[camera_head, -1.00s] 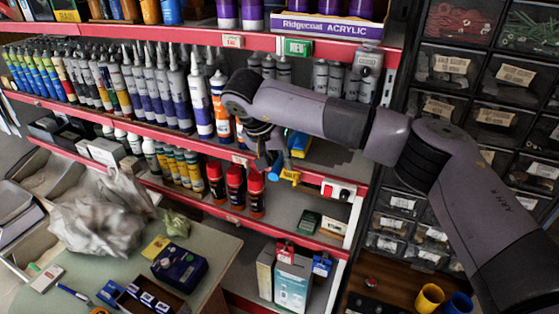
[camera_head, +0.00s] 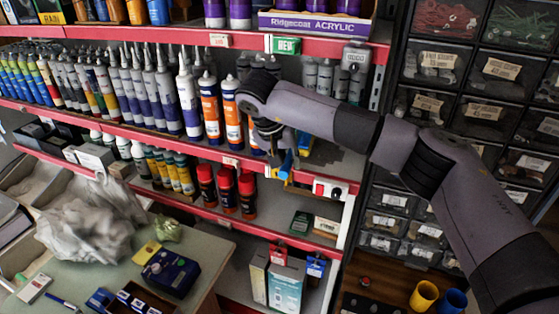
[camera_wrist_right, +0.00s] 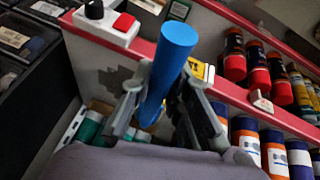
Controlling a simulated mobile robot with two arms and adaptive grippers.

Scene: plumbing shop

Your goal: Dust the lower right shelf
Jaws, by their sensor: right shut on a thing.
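My right gripper (camera_head: 281,150) is in front of the right end of the middle shelf and points down. In the right wrist view its fingers (camera_wrist_right: 160,95) are shut around a blue cylindrical handle (camera_wrist_right: 171,62). A blue and yellow part (camera_head: 284,166) shows under the gripper in the head view, by the red shelf edge. The far end of the held thing is not clear. The lower right shelf (camera_head: 268,222) is below this edge. My left gripper is not in view.
A white box with a red switch (camera_head: 332,188) sits on the shelf edge right of my gripper. Sealant tubes (camera_head: 209,108) crowd the shelf to the left. Drawer bins (camera_head: 490,70) stand at the right. A table with a blue box (camera_head: 172,272) is at the front left.

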